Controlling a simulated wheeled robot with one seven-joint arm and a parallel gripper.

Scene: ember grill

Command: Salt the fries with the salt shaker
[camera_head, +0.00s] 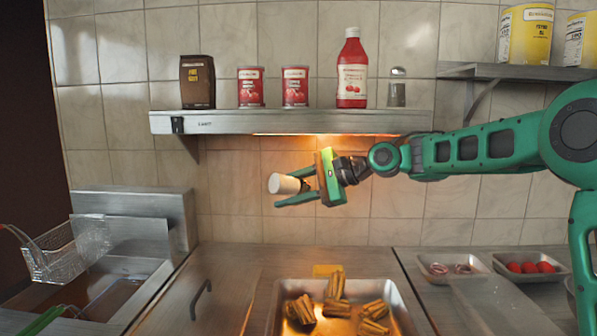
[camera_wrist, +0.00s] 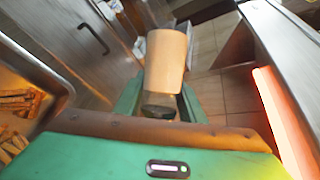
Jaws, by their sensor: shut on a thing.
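My gripper (camera_head: 293,187) is raised above the counter, below the wall shelf, shut on a pale, plain cylinder that looks like the salt shaker (camera_head: 283,184). The shaker lies nearly sideways, pointing left in the head view. In the wrist view the shaker (camera_wrist: 166,62) stands out between the green fingers, with a dark part at its near end. The fries (camera_head: 338,286) lie in several golden clumps in a metal tray (camera_head: 283,284) below and slightly right of my gripper. Some fries (camera_wrist: 14,110) also show at the left edge of the wrist view. No falling salt is visible.
The shelf (camera_head: 300,122) above holds a dark bag (camera_head: 197,82), two red cans, a red bottle (camera_head: 352,70) and a metal-topped shaker (camera_head: 397,88). A fryer with a wire basket (camera_head: 68,252) is at left. Trays of onion and tomatoes (camera_head: 530,267) are at right.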

